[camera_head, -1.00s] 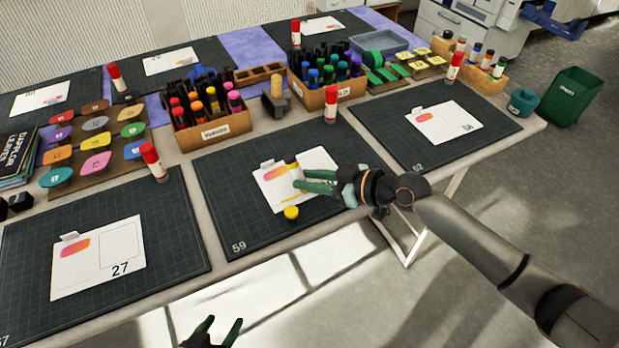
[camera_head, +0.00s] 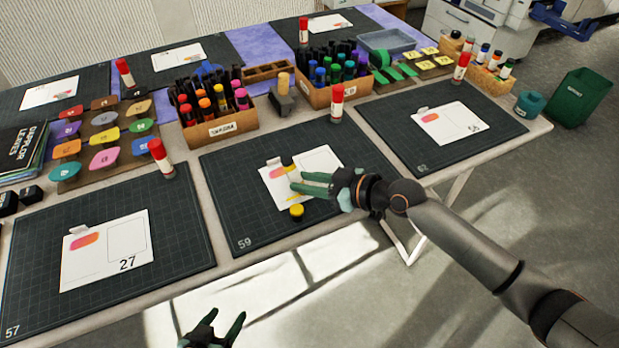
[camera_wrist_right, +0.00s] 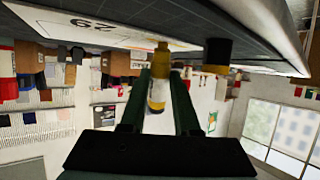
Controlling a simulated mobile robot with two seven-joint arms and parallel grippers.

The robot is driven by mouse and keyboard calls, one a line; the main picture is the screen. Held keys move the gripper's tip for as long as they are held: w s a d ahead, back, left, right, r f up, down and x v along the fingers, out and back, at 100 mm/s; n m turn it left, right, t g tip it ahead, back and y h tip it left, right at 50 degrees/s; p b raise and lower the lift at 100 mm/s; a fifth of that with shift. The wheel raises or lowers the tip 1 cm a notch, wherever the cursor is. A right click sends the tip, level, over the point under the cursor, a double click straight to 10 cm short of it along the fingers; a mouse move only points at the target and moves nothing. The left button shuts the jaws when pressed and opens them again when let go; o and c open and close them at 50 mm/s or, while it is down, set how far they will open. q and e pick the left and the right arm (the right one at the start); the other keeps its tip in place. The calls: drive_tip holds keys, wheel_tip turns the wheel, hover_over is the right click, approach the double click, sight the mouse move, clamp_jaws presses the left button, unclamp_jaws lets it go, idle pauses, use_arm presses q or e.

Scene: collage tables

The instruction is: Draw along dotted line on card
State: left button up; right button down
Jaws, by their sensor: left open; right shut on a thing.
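A white card (camera_head: 323,159) with a pink-orange patch lies on the dark cutting mat (camera_head: 235,200) marked 59. My right gripper (camera_head: 300,182) is over the card, shut on a yellow marker (camera_head: 288,163); the marker also shows between the fingers in the right wrist view (camera_wrist_right: 157,85), its yellow end close to the card. A yellow mark shows on the card near the fingers. The dotted line cannot be made out. A yellow cap (camera_head: 296,210) stands on the mat at the card's near edge. My left gripper (camera_head: 217,325) is open and empty, low in front of the table.
Boxes of markers (camera_head: 220,126) and (camera_head: 333,92) stand behind the mat, with a red-capped glue stick (camera_head: 336,104) nearby. Neighbouring mats hold other cards (camera_head: 105,250) and (camera_head: 451,123). A green bin (camera_head: 578,98) stands on the floor at right.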

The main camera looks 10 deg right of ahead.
drive_tip(key=shift+s+a, duration=0.1)
drive_tip(key=shift+a, duration=0.05)
drive_tip(key=shift+s+a+f+p, duration=0.15)
drive_tip(key=shift+s+a+p, duration=0.1)
drive_tip(key=shift+a+p, duration=0.35)
drive_tip(key=shift+a, duration=0.15)
drive_tip(key=shift+s+a+p, duration=0.3)
drive_tip(key=shift+a+p, duration=0.25)
drive_tip(key=shift+a, duration=0.25)
drive_tip(key=shift+a, duration=0.15)
drive_tip(key=shift+s+a+p, duration=0.3)
drive_tip(key=shift+a+p, duration=0.25)
drive_tip(key=shift+a, duration=0.2)
